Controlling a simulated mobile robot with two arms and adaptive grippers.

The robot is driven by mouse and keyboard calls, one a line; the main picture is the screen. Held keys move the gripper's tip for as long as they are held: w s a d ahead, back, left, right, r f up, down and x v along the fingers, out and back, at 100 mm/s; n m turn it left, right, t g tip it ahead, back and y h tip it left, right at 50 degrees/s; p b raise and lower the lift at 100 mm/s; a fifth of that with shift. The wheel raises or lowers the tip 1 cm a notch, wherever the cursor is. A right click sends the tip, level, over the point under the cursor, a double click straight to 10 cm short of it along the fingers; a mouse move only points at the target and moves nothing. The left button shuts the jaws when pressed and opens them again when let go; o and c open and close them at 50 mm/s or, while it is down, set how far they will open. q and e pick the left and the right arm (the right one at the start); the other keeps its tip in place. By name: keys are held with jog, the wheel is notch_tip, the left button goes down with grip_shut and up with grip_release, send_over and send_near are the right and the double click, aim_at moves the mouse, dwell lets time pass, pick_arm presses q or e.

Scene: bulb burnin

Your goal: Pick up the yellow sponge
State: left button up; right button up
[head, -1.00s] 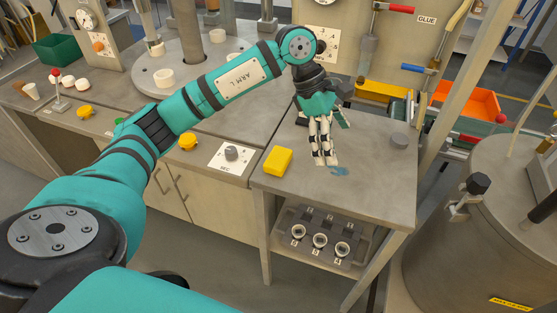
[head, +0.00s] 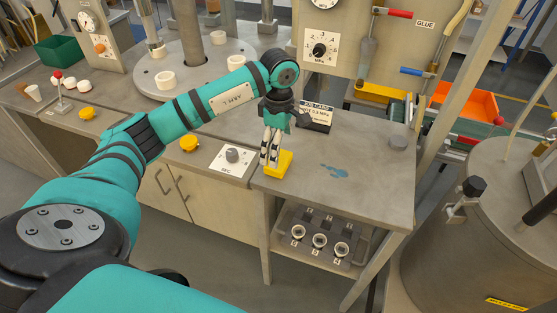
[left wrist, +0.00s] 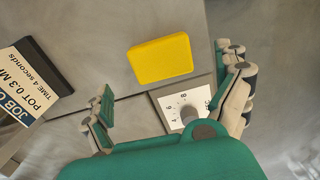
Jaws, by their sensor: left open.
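The yellow sponge (head: 283,166) lies flat on the grey side table (head: 375,185), near its left edge. My left gripper (head: 269,160) points down over the sponge, and its fingers hide part of it in the head view. In the left wrist view the whole sponge (left wrist: 160,59) shows between the two spread fingers, with a gap on each side. The left gripper (left wrist: 166,72) is open and empty. I cannot tell its exact height above the sponge. My right gripper is in neither view.
A job card (head: 315,117) stands behind the gripper. A knob on a white dial plate (head: 232,155) is close on the left. A large metal tank (head: 480,230) stands at right.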

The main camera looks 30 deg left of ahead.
pick_arm(q)
jog(key=shift+f+p, duration=0.85)
jog(key=shift+f, duration=2.05)
jog(key=c, duration=0.9)
